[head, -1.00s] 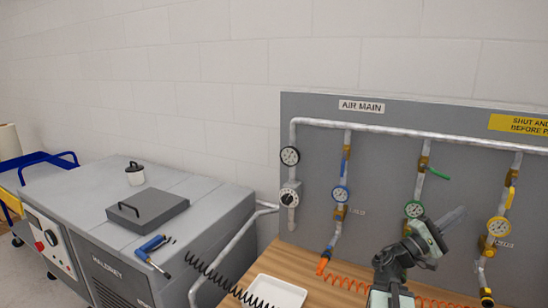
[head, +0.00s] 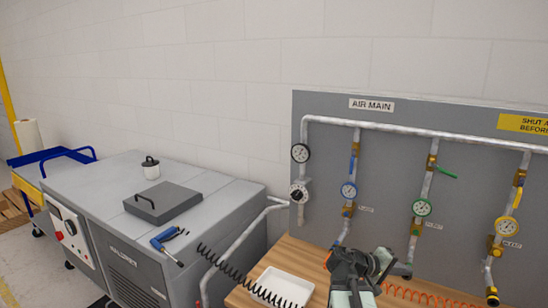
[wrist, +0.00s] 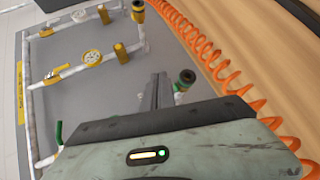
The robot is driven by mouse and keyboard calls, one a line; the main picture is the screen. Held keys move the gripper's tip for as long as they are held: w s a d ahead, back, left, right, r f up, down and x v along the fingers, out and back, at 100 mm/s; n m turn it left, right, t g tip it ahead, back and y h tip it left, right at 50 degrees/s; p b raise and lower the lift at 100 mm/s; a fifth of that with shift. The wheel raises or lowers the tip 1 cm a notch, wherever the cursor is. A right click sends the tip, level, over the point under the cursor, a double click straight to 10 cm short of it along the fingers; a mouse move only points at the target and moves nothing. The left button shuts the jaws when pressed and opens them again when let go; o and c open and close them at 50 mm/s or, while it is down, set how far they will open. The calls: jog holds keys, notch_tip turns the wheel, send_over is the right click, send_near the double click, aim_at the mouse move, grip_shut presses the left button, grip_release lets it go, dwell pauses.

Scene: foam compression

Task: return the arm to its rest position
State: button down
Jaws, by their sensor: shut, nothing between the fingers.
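My arm and gripper (head: 402,269) are at the lower right of the head view, in front of the grey pipe panel and above the wooden bench. The gripper is shut and empty. In the wrist view its dark fingers (wrist: 158,92) lie together, seen against the panel. The lower part of my arm is cut off by the bottom edge of the head view. I cannot tell whether the fingers touch the panel or its pipes.
The grey panel (head: 395,155) carries pipes, gauges and valves. An orange coiled hose (head: 430,297) lies on the bench (head: 310,258), also close by in the wrist view (wrist: 205,50). A white tray (head: 262,290) stands left of my arm. A grey machine (head: 215,205) stands further left.

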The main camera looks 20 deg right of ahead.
jog(key=w+a+f+y, duration=0.2)
jog(key=a+f, duration=0.2)
jog(key=a, duration=0.2)
jog(key=w+a+f+t+y, duration=0.1)
jog(key=w+a+f+y, duration=0.2)
jog(key=a, duration=0.4)
jog(key=w+a+f+y, duration=0.1)
jog(key=a+f+y, duration=0.1)
jog(key=a+f, duration=0.3)
jog(key=a+f+n+y, duration=0.15)
jog(key=a+y, duration=0.25)
jog(key=a, duration=0.8)
jog(key=a+f+y, duration=0.2)
jog(key=a+y, duration=0.1)
jog(key=a, duration=0.8)
notch_tip(320, 180, down, 10)
jog(key=s+d+b, duration=0.1)
jog(key=s+b, duration=0.1)
jog(key=b, duration=0.8)
jog(key=shift+s+r+g, duration=0.15)
jog(key=shift+s+g, duration=0.05)
jog(key=shift+g, duration=0.1)
